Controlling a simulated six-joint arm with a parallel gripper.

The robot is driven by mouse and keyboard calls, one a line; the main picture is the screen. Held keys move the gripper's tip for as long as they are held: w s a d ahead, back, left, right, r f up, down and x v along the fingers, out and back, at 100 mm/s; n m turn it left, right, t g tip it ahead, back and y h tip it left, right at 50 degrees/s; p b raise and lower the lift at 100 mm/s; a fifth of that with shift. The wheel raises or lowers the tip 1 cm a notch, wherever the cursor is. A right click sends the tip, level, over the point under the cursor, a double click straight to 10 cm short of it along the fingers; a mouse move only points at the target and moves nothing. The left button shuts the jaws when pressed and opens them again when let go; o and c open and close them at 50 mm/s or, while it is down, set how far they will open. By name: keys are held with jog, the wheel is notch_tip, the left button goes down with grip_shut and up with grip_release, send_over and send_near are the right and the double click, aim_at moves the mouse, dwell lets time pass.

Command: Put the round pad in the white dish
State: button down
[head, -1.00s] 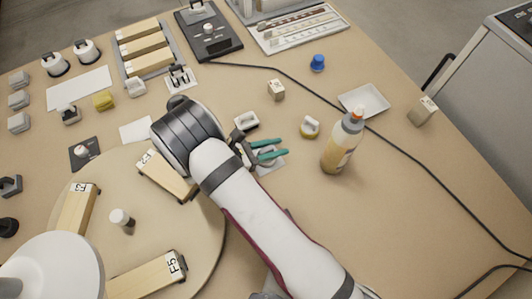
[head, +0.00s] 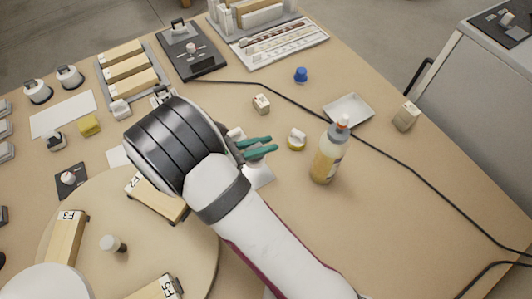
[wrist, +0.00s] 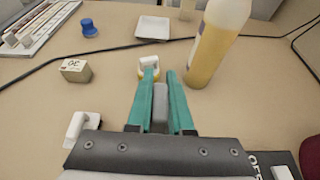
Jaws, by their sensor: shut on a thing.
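The round pad (head: 297,140) is a yellow disc with a white grip on top. It lies on the bench and shows just beyond the left fingertip in the wrist view (wrist: 149,66). The white dish (head: 349,110) is shallow, square and empty, farther back to the right; it is also at the top of the wrist view (wrist: 153,27). My gripper (head: 273,145) has teal fingers, left of the pad and apart from it in the head view. In the wrist view my gripper (wrist: 160,78) is closed around a grey piece (wrist: 160,94), partly hidden between the fingers.
A bottle (head: 328,152) stands upright right of the pad, in front of the dish. A small block (head: 261,104), a blue knob (head: 301,75) and another block (head: 406,116) stand nearby. A black cable (head: 380,145) crosses the bench.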

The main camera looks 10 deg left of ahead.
jog(key=r, duration=0.1)
send_over(354, 110)
notch_tip(354, 110, down, 9)
jog(key=shift+s+f, duration=0.1)
jog(key=shift+f, duration=0.05)
jog(key=shift+f, duration=0.1)
jog(key=c, duration=0.8)
grip_release()
